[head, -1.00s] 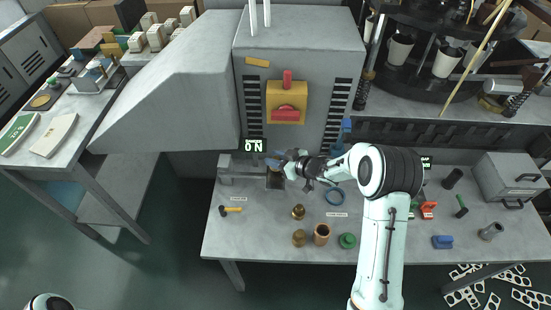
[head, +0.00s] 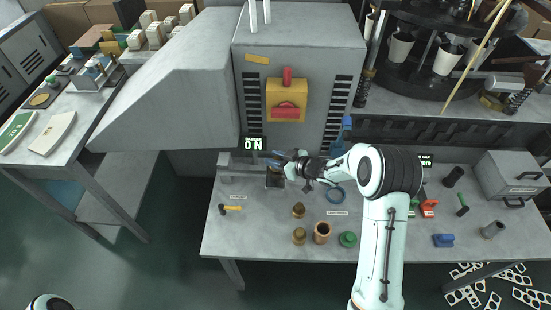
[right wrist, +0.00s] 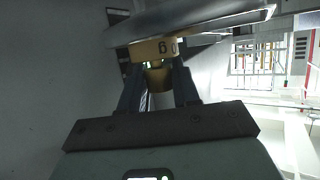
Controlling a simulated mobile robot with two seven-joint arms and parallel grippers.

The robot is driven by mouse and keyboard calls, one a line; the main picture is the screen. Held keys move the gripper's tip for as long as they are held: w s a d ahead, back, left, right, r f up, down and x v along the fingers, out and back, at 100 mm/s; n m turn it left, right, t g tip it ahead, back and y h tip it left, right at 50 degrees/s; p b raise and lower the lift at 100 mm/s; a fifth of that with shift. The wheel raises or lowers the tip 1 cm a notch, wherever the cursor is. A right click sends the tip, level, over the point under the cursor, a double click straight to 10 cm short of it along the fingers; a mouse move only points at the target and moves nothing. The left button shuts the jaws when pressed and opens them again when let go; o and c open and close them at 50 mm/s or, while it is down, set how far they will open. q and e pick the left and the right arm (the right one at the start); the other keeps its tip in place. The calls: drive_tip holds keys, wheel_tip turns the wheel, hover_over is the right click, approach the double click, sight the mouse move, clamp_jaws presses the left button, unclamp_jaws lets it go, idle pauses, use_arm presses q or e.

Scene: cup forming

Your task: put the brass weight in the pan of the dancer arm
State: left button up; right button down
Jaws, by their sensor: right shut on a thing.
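My right gripper (head: 275,158) is over the back left of the bench, beside the grey dancer arm (head: 227,172). In the right wrist view its dark fingers (right wrist: 158,85) are shut on a brass weight (right wrist: 155,49) with dark markings. A grey plate-like part (right wrist: 190,18) crosses close in front of the weight; I cannot tell whether they touch. In the head view the held weight is not clear. A dark square part (head: 275,180) lies just below the gripper; I cannot tell if it is the pan. My left gripper is out of view.
Two more brass weights (head: 298,210) (head: 299,235) and a copper-coloured cup (head: 322,232) stand on the bench (head: 260,240). The grey machine housing (head: 300,50) rises behind.

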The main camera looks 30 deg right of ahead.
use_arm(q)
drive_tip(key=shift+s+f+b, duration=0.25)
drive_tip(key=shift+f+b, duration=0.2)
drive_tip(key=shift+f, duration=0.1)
use_arm(e)
drive_tip(key=shift+f, duration=0.75)
drive_tip(key=shift+c, duration=1.3)
unclamp_jaws()
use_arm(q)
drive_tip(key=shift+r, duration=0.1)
use_arm(e)
drive_tip(key=shift+r, duration=0.1)
drive_tip(key=shift+r+p, duration=1.55)
drive_tip(key=shift+r, duration=0.8)
drive_tip(key=shift+r+p, duration=0.95)
drive_tip(key=shift+r, duration=0.65)
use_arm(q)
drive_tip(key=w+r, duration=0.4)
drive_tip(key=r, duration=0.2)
